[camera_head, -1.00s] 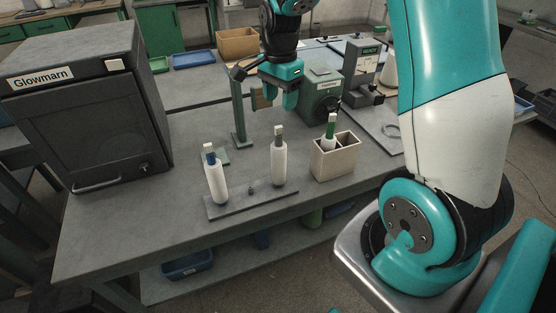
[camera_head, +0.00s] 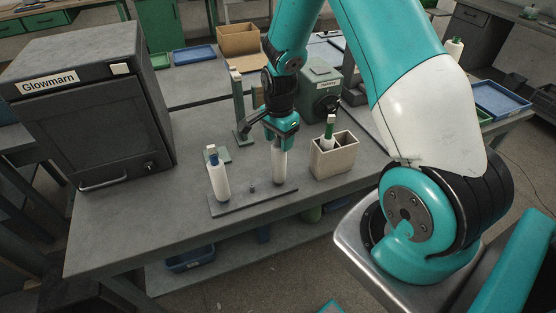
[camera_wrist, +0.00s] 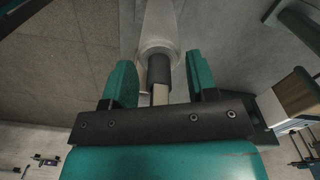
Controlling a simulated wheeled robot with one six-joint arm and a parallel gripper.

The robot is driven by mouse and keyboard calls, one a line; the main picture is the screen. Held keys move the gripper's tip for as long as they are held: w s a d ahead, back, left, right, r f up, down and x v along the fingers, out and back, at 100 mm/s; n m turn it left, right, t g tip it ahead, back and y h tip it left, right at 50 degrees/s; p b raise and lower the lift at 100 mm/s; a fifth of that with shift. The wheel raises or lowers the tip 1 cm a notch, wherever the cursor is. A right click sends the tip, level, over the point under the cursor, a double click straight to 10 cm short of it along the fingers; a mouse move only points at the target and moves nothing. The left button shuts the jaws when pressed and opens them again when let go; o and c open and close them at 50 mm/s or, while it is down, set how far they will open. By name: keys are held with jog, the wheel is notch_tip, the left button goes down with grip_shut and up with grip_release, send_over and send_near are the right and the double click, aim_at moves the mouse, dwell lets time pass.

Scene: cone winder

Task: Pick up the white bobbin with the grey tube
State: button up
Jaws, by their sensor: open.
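The white bobbin with the grey tube (camera_head: 279,167) stands upright on the right part of a grey peg board (camera_head: 240,201). In the wrist view its grey tube (camera_wrist: 159,68) and pale tip lie between the two teal fingers, and the white body (camera_wrist: 158,27) shows beyond. My gripper (camera_wrist: 160,82) is open, with a gap on each side of the tube. In the head view my gripper (camera_head: 281,133) is over the top of this bobbin and hides its tube. A white bobbin with a blue tube (camera_head: 218,178) stands at the left of the board.
A beige two-compartment box (camera_head: 335,160) holds a white bobbin with a green tube (camera_head: 329,134), close right of my gripper. A green post (camera_head: 239,106) stands behind. A dark Glowmarn cabinet (camera_head: 95,120) is at the left. The table front is clear.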

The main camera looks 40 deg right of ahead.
jog(key=c, duration=0.9)
